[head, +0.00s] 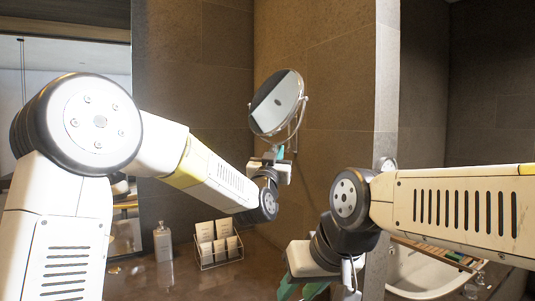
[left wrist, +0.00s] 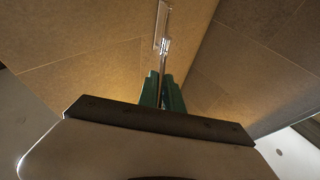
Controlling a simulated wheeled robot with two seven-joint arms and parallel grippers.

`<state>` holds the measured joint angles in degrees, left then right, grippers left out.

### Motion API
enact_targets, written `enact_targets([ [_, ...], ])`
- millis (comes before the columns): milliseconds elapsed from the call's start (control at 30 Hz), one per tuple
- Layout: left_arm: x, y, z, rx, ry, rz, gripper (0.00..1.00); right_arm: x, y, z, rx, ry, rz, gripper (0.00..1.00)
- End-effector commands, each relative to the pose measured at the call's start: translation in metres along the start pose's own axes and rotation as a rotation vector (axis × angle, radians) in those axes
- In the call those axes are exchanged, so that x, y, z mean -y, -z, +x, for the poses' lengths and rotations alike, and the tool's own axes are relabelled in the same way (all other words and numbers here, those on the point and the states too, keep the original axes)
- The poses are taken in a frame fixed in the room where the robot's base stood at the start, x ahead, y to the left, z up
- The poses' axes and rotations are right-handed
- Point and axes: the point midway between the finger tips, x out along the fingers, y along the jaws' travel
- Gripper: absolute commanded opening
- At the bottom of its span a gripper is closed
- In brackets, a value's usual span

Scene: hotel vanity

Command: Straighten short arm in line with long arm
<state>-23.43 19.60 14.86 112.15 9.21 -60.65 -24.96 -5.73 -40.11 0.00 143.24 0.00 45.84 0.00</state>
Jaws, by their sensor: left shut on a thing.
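A round vanity mirror (head: 278,103) hangs from a bracket on the tiled wall, its face tilted. My left gripper (head: 279,156) is just below the mirror at its bracket. In the left wrist view, the green fingers of my left gripper (left wrist: 161,77) are shut on a thin metal arm (left wrist: 164,50). That arm runs up to a narrow wall plate (left wrist: 161,22). The joint between short and long arm is too small or hidden to make out. My right gripper (head: 304,288) is low in the head view, its green fingers apart and cut off by the bottom edge.
A wire rack of packets (head: 218,246) and a clear bottle (head: 162,242) stand on the brown counter (head: 180,282) below. A white basin (head: 412,268) with a wooden tray (head: 438,252) across it is at the right. A wall edge (head: 386,80) stands right of the mirror.

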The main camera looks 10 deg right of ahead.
Motion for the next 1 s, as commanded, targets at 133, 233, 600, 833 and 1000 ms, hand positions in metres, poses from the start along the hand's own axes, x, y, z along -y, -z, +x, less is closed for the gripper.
enact_targets([
  [133, -0.002, 0.006, 0.001, -0.013, -0.002, -0.002, 0.24, 0.000, 0.000, 0.000, 0.000, 0.000, 0.000, 0.36],
  [233, -0.002, 0.006, 0.001, -0.012, -0.001, -0.001, 0.32, 0.000, 0.000, 0.000, 0.000, 0.000, 0.000, 0.36],
  [600, -0.001, 0.003, -0.009, -0.006, -0.001, 0.000, 0.32, 0.000, 0.000, 0.000, 0.000, 0.000, 0.000, 0.36],
  [833, -0.002, 0.003, -0.048, -0.006, -0.002, 0.001, 0.32, 0.000, 0.000, 0.000, 0.000, 0.000, 0.000, 0.36],
  [1000, -0.002, 0.004, -0.070, -0.008, -0.001, -0.001, 0.32, 0.000, 0.000, 0.000, 0.000, 0.000, 0.000, 0.36],
])
